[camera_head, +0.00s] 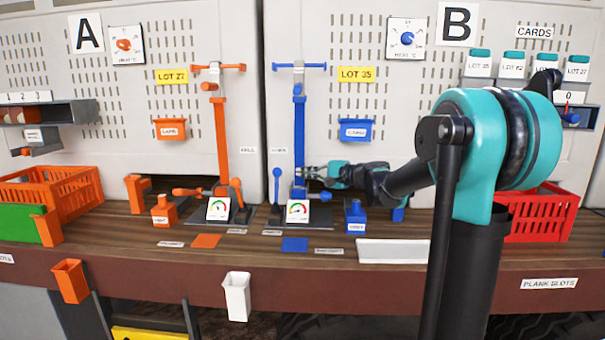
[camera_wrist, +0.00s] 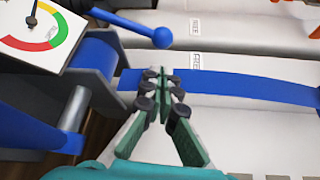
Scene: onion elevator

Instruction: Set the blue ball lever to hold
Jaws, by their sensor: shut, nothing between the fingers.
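The blue ball lever (camera_head: 277,173) stands about upright on the left of the blue post (camera_head: 299,130), in front of panel B. In the wrist view the lever's ball (camera_wrist: 162,38) is near the top middle, its rod running to the upper left. My gripper (camera_head: 302,173) is at the blue post, to the right of the ball. In the wrist view the shut, empty fingers (camera_wrist: 159,76) lie in front of the blue post (camera_wrist: 260,88), apart from the ball. Small labels (camera_wrist: 195,58) show beyond the ball; one seems to read FREE.
A gauge (camera_head: 298,210) stands at the post's foot; it also shows in the wrist view (camera_wrist: 32,28). The orange post (camera_head: 221,130) stands to the left.

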